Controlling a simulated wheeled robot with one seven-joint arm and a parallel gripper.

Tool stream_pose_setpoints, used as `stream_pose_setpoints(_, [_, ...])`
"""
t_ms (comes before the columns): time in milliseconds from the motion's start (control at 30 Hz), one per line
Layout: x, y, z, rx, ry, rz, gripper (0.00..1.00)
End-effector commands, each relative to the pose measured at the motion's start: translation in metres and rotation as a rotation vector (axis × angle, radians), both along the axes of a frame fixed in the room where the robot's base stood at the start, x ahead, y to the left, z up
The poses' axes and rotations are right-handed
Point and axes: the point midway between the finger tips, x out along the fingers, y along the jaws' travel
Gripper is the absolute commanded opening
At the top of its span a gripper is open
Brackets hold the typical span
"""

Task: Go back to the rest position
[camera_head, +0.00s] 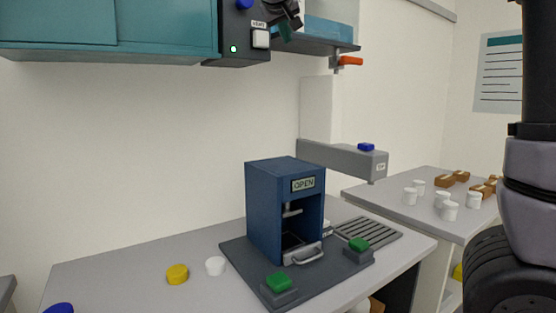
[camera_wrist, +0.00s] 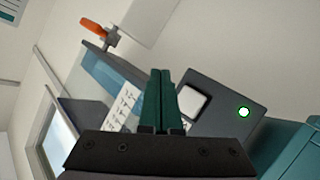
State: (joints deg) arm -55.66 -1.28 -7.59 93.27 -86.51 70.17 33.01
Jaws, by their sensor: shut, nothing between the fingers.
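My gripper (camera_head: 284,33) is high at the top of the head view, just right of the dark control box (camera_head: 238,36) on the wall. The box has a lit green lamp (camera_head: 234,48) and a white button (camera_head: 260,38). In the wrist view my teal fingers (camera_wrist: 161,74) are together with nothing between them. There the white button (camera_wrist: 183,102) shows beside the right finger, and the lamp (camera_wrist: 243,112) glows farther right. I cannot tell whether the fingers touch the box.
A blue press (camera_head: 284,205) marked OPEN stands on the grey bench between two green buttons (camera_head: 277,282) (camera_head: 358,244). A yellow cap (camera_head: 177,274) and white cup (camera_head: 215,266) lie left. An orange-handled valve (camera_head: 350,61) is near my gripper. Several white cups stand on the right table (camera_head: 398,216).

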Motion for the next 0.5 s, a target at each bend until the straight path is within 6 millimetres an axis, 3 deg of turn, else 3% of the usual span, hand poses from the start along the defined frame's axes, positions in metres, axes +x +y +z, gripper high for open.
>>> stream_pose_setpoints(33, [-0.001,-0.027,-0.01,0.017,0.044,-0.025,0.0])
stream_pose_setpoints(167, [-0.023,-0.105,-0.055,0.097,0.215,-0.087,0.0])
stream_pose_setpoints(300, [-0.075,-0.178,-0.112,0.244,0.398,-0.144,0.0])
stream_pose_setpoints(400, [-0.12,-0.211,-0.149,0.375,0.488,-0.176,0.0])
stream_pose_setpoints(500, [-0.163,-0.23,-0.182,0.518,0.544,-0.205,0.0])
